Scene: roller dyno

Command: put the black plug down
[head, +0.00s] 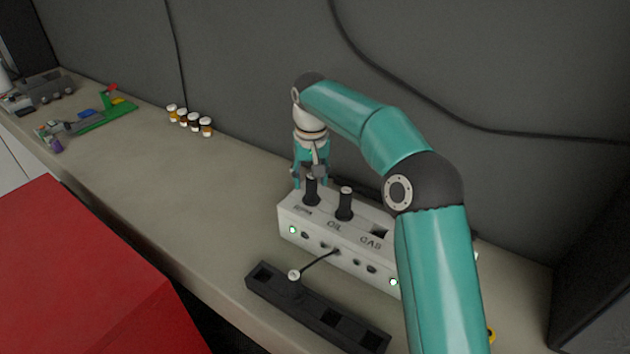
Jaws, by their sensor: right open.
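Two black plugs stand upright in the top of a white box (322,232). The left plug (311,194) is at the box's left end, and the right plug (345,206) is beside it, near the label OIL. My right gripper (310,180) points down at the left plug, its fingers open around or just behind the plug's top; contact cannot be made out. The square hole (380,232) near the label GAS is empty. My right arm hides the box's right part. My left gripper is out of view.
A black slotted tray (318,312) lies in front of the box, with a thin rod and pale knob (294,275) over it. Several small jars (189,121) stand by the wall. A red cabinet (75,265) is at the front left. The bench between is clear.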

